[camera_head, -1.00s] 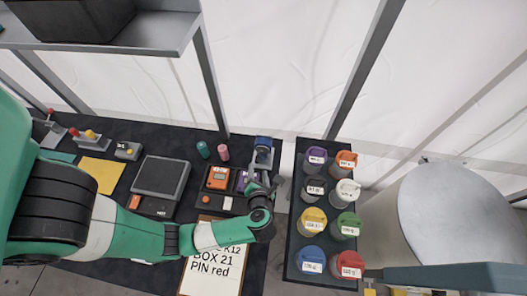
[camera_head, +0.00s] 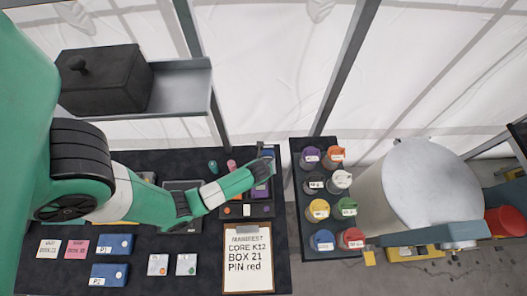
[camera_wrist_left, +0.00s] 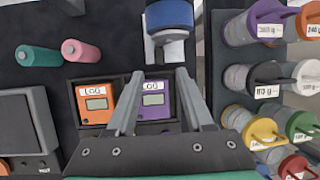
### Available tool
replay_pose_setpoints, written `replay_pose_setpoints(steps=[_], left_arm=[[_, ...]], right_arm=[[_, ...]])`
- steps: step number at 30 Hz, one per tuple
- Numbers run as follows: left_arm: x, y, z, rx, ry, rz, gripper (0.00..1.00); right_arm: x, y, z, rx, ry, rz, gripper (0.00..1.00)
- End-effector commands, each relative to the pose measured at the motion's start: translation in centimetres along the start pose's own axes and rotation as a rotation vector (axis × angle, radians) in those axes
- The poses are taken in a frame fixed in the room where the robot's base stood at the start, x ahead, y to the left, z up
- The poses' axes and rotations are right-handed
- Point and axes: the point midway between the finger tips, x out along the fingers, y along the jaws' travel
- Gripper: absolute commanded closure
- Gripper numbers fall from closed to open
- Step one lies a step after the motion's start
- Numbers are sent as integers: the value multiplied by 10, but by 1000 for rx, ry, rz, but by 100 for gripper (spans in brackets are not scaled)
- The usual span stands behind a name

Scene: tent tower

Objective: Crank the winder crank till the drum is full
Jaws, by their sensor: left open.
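No part in view shows clearly as a winder crank or its drum. My left gripper (camera_head: 264,150) is at the back right of the dark bench. In the left wrist view the left gripper (camera_wrist_left: 160,75) is open and empty, its fingers pointing at a purple LOG box (camera_wrist_left: 155,99) and a blue cylinder with a white lower end (camera_wrist_left: 169,14). The blue cylinder is just beyond the fingertips; I cannot tell whether it belongs to a winder. A big pale grey drum-shaped body (camera_head: 428,185) stands at the right, far from the gripper. My right gripper is not in view.
A rack of labelled coloured jars (camera_head: 318,209) stands right of the bench. An orange LOG box (camera_wrist_left: 96,103) and green and pink cylinders (camera_wrist_left: 82,51) lie left of the gripper. A note board (camera_head: 247,258) lies in front. A shelf with a black box (camera_head: 105,80) overhangs the back left.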

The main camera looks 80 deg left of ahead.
Motion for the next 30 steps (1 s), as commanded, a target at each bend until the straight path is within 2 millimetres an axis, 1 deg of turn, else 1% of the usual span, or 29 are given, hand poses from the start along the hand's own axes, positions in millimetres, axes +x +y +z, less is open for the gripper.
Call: replay_pose_setpoints(steps=[1,3,7,11,18,20,21,23,27,30], left_arm=[[16,1,-1,-2,1,4,48],[30,1,-1,-1,0,3,48],[49,0,-1,1,0,2,48],[57,0,0,2,-1,0,48],[57,0,0,2,-1,-1,48],[57,0,0,2,-1,0,57],[57,0,0,2,-1,0,64],[57,0,0,2,-1,0,75],[57,0,0,2,-1,0,100],[57,0,0,2,-1,0,100]], right_arm=[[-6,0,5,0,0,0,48],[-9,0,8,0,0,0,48],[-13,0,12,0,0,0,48],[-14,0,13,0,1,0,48],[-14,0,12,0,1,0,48],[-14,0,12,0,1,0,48],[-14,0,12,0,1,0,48],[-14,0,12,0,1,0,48],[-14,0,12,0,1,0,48],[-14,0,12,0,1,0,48]])
